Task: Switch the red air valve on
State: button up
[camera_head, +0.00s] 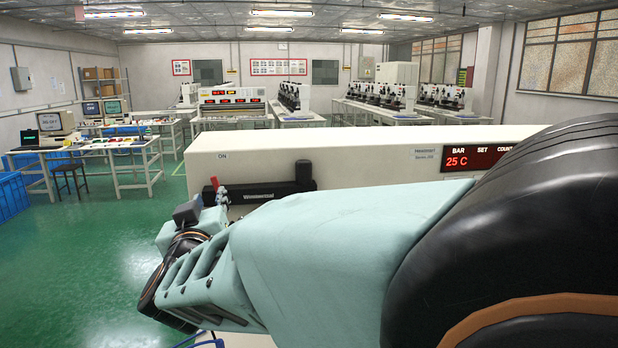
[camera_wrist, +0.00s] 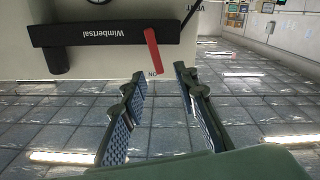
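The red valve lever (camera_wrist: 152,50) sits at one end of a black bar (camera_wrist: 105,32) marked "Wimbertsal", which looks upside down in the wrist view. Its free end points towards the "ON" lettering and appears just ahead of the gap between my fingertips. My gripper (camera_wrist: 160,76) is open, with one finger on each side of that gap and nothing held. I cannot tell whether a finger touches the lever. In the head view, a small red part of the lever (camera_head: 214,183) shows at the bar's left end, just above my gripper (camera_head: 205,207); my arm hides much of the rest.
The bar is mounted on a cream machine housing (camera_head: 340,158) with "ON" lettering at its upper left. A red display (camera_head: 478,158) reads "25 C" at the right. Benches with monitors (camera_head: 85,140) stand behind at the left. Green floor (camera_head: 90,250) is clear at the left.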

aim_at(216, 185)
jog(key=x, duration=0.6)
jog(key=p+x, duration=0.1)
jog(key=x, duration=0.2)
jog(key=shift+w+d+r, duration=0.1)
jog(key=shift+d+r, duration=0.05)
jog(key=shift+d, duration=0.1)
grip_shut()
